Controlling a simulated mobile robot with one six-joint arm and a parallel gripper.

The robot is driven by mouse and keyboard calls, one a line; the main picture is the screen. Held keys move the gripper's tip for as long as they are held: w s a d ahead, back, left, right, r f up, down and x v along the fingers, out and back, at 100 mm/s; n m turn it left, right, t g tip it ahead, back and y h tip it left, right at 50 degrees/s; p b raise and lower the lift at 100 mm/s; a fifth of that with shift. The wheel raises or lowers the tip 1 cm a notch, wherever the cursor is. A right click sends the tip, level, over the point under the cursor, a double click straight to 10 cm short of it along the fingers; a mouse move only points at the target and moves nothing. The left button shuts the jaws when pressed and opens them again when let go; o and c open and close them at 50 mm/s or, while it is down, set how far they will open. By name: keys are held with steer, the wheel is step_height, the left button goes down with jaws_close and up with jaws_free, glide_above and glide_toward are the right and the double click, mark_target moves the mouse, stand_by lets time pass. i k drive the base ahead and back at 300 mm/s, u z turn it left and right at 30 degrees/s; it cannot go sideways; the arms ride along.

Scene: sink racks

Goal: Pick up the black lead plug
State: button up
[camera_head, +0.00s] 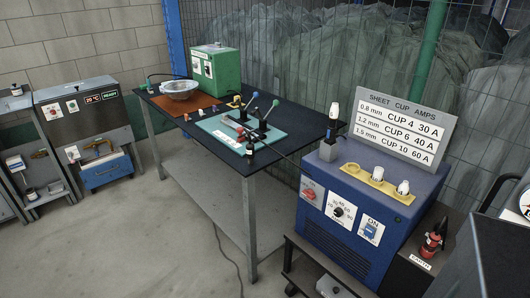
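I cannot be sure which thing is the black lead plug. A small upright black piece (249,150) stands at the front corner of the dark workbench (190,125), beside a teal mat (222,130). Another black part (329,133) stands upright in a grey block on top of the blue power unit (345,205), just below a white-tipped piece (333,108). A dark cable runs from near it toward the bench. My gripper is not clearly seen in this view.
Black-handled levers with blue and green knobs stand on the mat. A cup-amps sign (404,128) stands behind a yellow strip (378,184) with white cups. The floor at left front is clear.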

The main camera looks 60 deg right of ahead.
mark_target(250, 147)
steer(key=u, duration=0.85)
steer(key=k, duration=0.15)
steer(key=z, duration=2.8)
steer(key=k, duration=0.95)
steer(key=u, duration=0.2)
steer(key=i, duration=0.65)
steer(key=z, duration=0.05)
